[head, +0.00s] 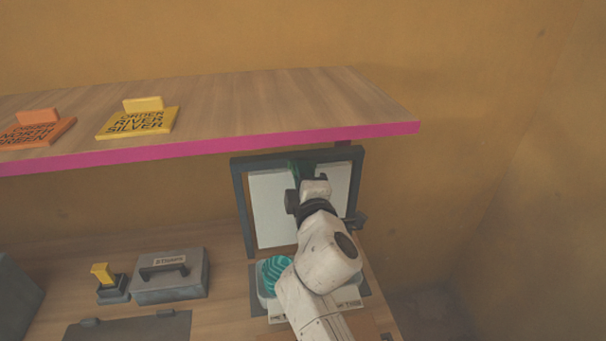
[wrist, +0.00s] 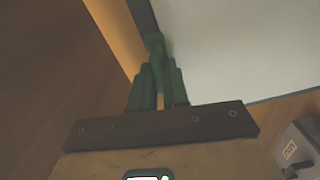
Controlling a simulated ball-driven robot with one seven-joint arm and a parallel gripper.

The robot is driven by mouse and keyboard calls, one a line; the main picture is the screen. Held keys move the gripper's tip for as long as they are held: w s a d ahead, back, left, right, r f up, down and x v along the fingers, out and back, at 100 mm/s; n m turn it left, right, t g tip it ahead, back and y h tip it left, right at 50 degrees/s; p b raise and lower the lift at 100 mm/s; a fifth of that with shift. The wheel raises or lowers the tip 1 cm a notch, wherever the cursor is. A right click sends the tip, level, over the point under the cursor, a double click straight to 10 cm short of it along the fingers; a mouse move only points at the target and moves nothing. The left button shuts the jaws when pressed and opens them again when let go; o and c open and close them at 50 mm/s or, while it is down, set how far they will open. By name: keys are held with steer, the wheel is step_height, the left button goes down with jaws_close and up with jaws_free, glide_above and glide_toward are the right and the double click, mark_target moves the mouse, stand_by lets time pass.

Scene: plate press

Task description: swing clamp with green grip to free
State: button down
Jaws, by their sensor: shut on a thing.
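The clamp's green grip (wrist: 154,44) shows in the wrist view between my fingertips, beside the edge of a pale panel (wrist: 225,50). My gripper (wrist: 157,72) is shut on it. In the head view my gripper (head: 304,172) is at the top of the press, in front of the pale panel (head: 270,210) in its dark upright frame (head: 240,200). Dark green shows there around the fingers, but my wrist hides most of the grip. The clamp's pivot and its exact angle cannot be made out.
A wooden shelf with a pink edge (head: 220,150) lies close above the press. It bears an orange plate (head: 38,132) and a yellow plate (head: 140,122). Below are a grey box (head: 170,278), a yellow-handled stamp (head: 104,275) and a teal ribbed thing (head: 274,274) beside my arm.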

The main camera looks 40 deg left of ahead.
steer(key=shift+f+n, duration=0.1)
steer(key=shift+n, duration=0.7)
steer(key=c, duration=1.1)
jaws_free()
steer(key=v, duration=1)
steer(key=shift+s+d+p, duration=0.25)
steer(key=shift+s+p, duration=0.1)
steer(key=shift+p, duration=0.05)
